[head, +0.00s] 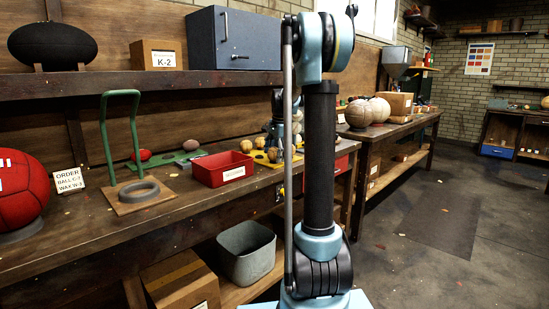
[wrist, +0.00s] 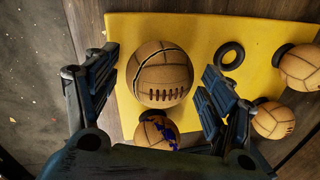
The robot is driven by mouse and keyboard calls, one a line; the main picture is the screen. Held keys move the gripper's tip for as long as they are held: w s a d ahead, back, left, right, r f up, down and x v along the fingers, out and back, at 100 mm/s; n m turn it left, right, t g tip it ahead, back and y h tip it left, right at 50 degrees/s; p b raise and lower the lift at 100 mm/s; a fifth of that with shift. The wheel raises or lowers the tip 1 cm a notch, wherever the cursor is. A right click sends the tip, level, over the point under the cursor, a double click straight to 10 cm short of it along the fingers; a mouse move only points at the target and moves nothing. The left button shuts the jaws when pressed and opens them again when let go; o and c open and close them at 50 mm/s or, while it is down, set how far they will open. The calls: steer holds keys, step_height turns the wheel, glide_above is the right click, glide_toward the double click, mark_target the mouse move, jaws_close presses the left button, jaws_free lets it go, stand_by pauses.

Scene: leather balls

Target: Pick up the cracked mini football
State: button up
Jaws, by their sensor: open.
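A tan mini football (wrist: 162,76) with a dark, crack-like line curving across its top and lacing along its lower side sits on a yellow board (wrist: 210,30). My gripper (wrist: 158,82) is open above it, with one finger on each side of the ball in the wrist view and visible gaps between. Another tan ball with blue marks (wrist: 150,133) lies just below it, partly hidden by my gripper. In the head view, small tan balls (head: 246,146) show on the board, and my arm hides part of that area.
More tan balls (wrist: 300,67) (wrist: 272,121) and an empty black ring (wrist: 230,56) are on the board's right side. A red bin (head: 222,168) stands left of the board on the workbench. A green-framed stand (head: 138,190) is farther left.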

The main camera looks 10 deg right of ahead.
steer(key=c, duration=1.2)
